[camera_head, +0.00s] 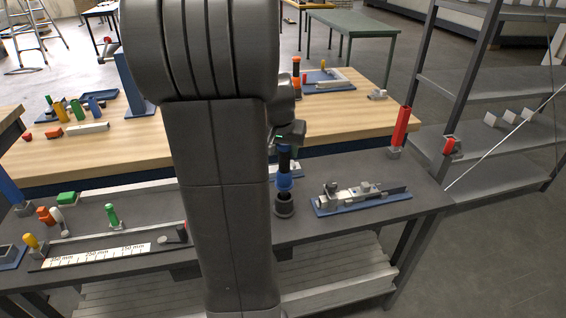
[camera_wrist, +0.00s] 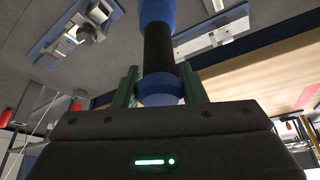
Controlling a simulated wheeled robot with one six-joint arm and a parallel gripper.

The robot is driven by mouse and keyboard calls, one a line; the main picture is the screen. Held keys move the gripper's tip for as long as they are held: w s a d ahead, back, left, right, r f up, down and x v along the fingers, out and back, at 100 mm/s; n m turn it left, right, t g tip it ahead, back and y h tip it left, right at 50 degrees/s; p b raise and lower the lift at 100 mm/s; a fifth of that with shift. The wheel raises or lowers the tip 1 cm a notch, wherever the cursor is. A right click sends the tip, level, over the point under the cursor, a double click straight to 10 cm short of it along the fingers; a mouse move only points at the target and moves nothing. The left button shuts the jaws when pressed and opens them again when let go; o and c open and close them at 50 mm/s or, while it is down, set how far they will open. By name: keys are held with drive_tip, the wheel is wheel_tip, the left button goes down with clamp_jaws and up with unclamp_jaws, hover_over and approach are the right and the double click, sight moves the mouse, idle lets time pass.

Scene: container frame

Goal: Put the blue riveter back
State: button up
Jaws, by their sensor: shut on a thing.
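The blue riveter (camera_head: 284,182) has blue ends and a black middle. It is upright below my gripper (camera_head: 285,146) in the head view. My gripper is shut on it. In the wrist view the riveter (camera_wrist: 159,48) stands between the green fingers of my gripper (camera_wrist: 158,86). A dark round holder (camera_head: 284,208) stands on the grey bench directly under the riveter. The riveter's lower end is at or just above the holder's rim; I cannot tell whether it is inside. My arm hides part of the bench to the left.
A blue tray with a metal device (camera_head: 360,197) lies right of the holder. A red cylinder (camera_head: 401,128) stands in a grey holder at the bench's right end. Left are a ruler strip (camera_head: 100,249) and a green tool (camera_head: 112,215). A wooden table (camera_head: 340,118) stands behind.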

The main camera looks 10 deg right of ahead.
sight(285, 160)
wheel_tip(285, 160, down, 4)
drive_tip(key=shift+r, duration=0.15)
drive_tip(key=shift+f+b, duration=0.4)
drive_tip(key=o, duration=1)
drive_tip(key=shift+r, duration=0.1)
drive_tip(key=shift+r+p, duration=0.25)
drive_tip(key=shift+p, duration=0.15)
drive_tip(key=v, duration=1.2)
drive_tip(key=shift+r, duration=0.15)
